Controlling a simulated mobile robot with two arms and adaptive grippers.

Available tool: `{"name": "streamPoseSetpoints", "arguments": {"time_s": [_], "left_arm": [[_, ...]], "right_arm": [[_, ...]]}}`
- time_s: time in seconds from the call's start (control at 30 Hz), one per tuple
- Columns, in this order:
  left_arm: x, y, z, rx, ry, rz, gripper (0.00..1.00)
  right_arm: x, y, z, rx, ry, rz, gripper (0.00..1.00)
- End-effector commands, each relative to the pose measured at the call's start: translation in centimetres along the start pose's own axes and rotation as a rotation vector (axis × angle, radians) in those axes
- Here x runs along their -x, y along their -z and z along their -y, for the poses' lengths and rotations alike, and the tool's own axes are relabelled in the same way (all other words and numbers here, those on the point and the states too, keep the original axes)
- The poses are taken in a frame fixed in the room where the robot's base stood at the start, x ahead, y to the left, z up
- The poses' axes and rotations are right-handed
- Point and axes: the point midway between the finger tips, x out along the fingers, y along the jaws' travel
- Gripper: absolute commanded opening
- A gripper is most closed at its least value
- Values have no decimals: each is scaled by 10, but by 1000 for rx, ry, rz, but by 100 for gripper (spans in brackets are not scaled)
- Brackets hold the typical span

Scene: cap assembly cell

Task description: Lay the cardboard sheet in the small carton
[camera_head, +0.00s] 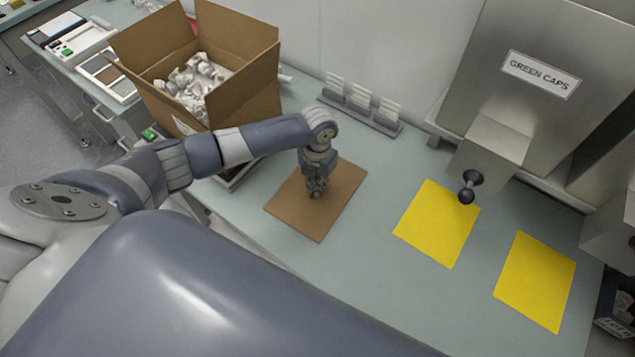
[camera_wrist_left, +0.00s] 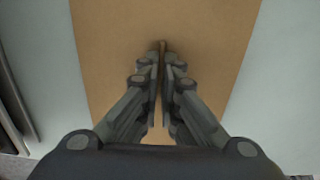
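The brown cardboard sheet (camera_head: 338,187) is flat over the green-grey worktop, left of the yellow mats. My left gripper (camera_head: 317,190) points down at its middle. In the left wrist view the sheet (camera_wrist_left: 215,45) fills the centre behind the left gripper (camera_wrist_left: 162,48). The fingers are almost together, with a thin brown upright piece of the sheet between their tips. Whether the sheet touches the worktop or is slightly raised is hard to tell. An open carton (camera_head: 255,100) with crumpled paper inside stands at the back left; no other carton shows. My right gripper is out of view.
Two yellow mats (camera_head: 437,224) (camera_head: 536,281) lie bare on the right. A metal dispenser labelled GREEN CAPS (camera_head: 540,75) has a dark knob (camera_head: 467,188) over the worktop. A rack with white cards (camera_head: 360,108) stands at the back. Worktop between sheet and mats is clear.

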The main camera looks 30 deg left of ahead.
Motion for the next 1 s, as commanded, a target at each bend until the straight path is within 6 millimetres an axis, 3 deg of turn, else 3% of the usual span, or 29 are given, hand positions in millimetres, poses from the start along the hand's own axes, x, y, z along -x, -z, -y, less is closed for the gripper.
{"name": "streamPoseSetpoints", "arguments": {"time_s": [1.0], "left_arm": [[80,0,-1,0,-1,0,0]], "right_arm": [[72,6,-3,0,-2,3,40]]}}
